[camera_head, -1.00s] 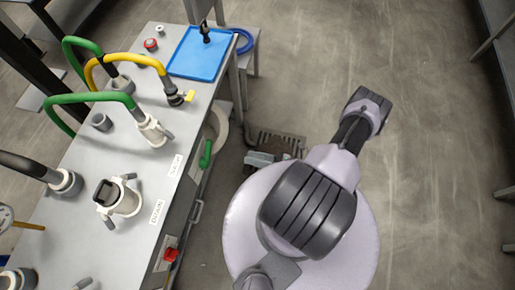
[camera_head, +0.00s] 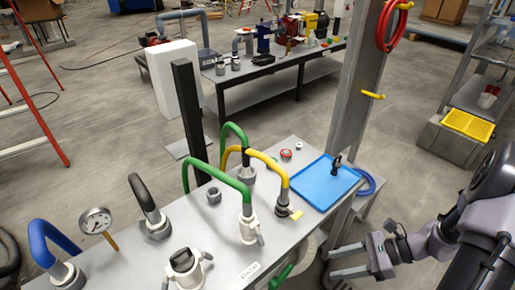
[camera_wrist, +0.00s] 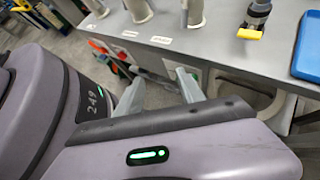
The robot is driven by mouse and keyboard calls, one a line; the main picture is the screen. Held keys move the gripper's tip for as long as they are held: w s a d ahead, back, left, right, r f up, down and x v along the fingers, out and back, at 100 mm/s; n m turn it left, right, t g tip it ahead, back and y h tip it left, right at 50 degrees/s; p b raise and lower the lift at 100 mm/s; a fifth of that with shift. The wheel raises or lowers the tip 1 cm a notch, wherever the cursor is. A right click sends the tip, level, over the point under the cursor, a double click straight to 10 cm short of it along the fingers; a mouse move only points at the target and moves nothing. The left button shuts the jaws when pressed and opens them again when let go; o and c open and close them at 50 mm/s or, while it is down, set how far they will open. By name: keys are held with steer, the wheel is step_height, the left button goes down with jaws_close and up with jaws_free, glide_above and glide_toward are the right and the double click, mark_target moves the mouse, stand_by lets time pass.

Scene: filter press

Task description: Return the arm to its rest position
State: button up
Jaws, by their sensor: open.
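My arm (camera_head: 465,235) is bent at the right edge of the head view. My gripper (camera_head: 332,263) is at its end, beside the right end of the grey bench (camera_head: 110,262). Its two pale fingers are apart, with nothing between them. In the wrist view my gripper (camera_wrist: 161,77) also shows open and empty, pointing toward the bench's front side. Part of my own arm fills the lower wrist view.
The bench carries green hoses (camera_head: 215,174), a yellow hose (camera_head: 268,163), a gauge (camera_head: 96,221) and a blue tray (camera_head: 318,184). A grey post (camera_head: 352,95) stands behind the tray. A yellow rack (camera_head: 468,124) is at the right. Open floor lies behind the bench.

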steer(key=s+a+r+n+t+h, duration=0.1)
steer(key=s+a+r+n+h, duration=0.1)
steer(key=a+r+n, duration=0.3)
steer(key=s+a+r+n+t+h, duration=0.1)
steer(key=s+a+r+n+h, duration=0.2)
steer(key=r+n, duration=0.3)
steer(key=s+a+r+n+t+h, duration=0.1)
steer(key=s+a+r+n+h, duration=0.2)
steer(key=r, duration=1)
steer(key=a+n+h, duration=0.1)
steer(key=a+n, duration=0.2)
steer(key=shift+a+r+t, duration=0.3)
steer(key=shift+t, duration=0.1)
